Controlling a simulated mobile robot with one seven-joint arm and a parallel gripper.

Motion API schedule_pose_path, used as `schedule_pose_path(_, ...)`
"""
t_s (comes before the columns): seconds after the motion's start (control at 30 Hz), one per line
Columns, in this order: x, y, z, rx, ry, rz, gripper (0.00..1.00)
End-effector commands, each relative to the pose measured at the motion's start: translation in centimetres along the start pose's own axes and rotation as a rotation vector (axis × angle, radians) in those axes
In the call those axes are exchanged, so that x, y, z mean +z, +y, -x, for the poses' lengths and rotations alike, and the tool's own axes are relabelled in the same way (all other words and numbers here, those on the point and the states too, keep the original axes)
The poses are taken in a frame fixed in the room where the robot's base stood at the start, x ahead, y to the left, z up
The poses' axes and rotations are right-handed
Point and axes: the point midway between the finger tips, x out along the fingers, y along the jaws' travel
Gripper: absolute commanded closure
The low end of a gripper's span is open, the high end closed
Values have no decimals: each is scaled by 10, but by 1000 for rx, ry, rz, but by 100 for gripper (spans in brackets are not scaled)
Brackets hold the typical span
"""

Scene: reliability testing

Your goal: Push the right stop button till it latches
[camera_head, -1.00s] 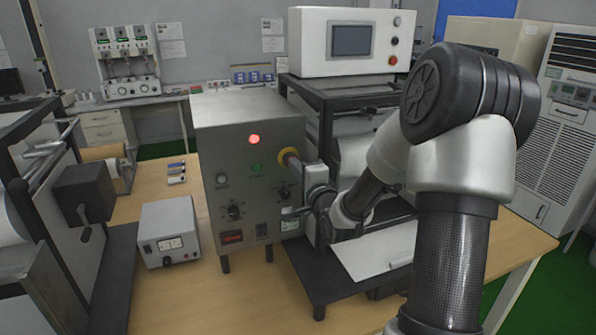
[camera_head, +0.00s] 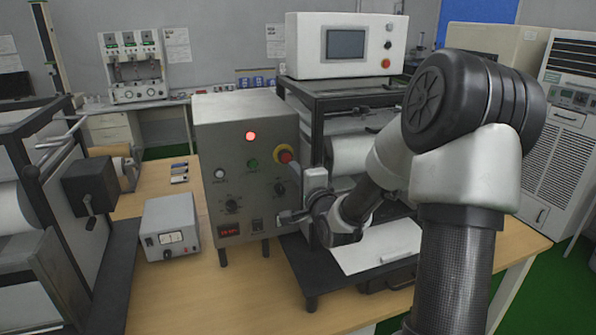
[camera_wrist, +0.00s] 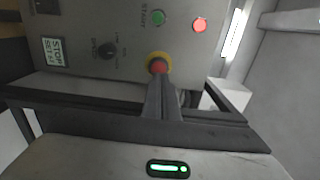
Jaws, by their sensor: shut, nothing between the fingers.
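The stop button (camera_head: 285,156) is a red mushroom head in a yellow collar on the right of the grey control box front. It also shows in the wrist view (camera_wrist: 158,67), just beyond my fingertips. My gripper (camera_head: 294,162) is shut and empty, its fingers pointing at the button from the right. In the wrist view the shut fingers (camera_wrist: 159,82) end at the button's lower edge. I cannot tell whether they touch it or how far it is pressed. A red lamp (camera_head: 250,136) on the box is lit; it also shows in the wrist view (camera_wrist: 199,25).
The grey box carries a green start button (camera_head: 252,163) and knobs (camera_head: 280,188) near the stop button. A black-framed machine stands close behind my gripper, with a white controller (camera_head: 345,45) on top. A small meter box (camera_head: 170,226) sits at left on the wooden table.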

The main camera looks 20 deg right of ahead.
Motion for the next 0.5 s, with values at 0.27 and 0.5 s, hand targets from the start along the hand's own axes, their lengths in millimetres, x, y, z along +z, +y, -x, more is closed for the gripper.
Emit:
schedule_pose_path(0.27,-2,1,65,3,5,3,100)
schedule_pose_path(0.5,-2,1,88,2,4,1,100)
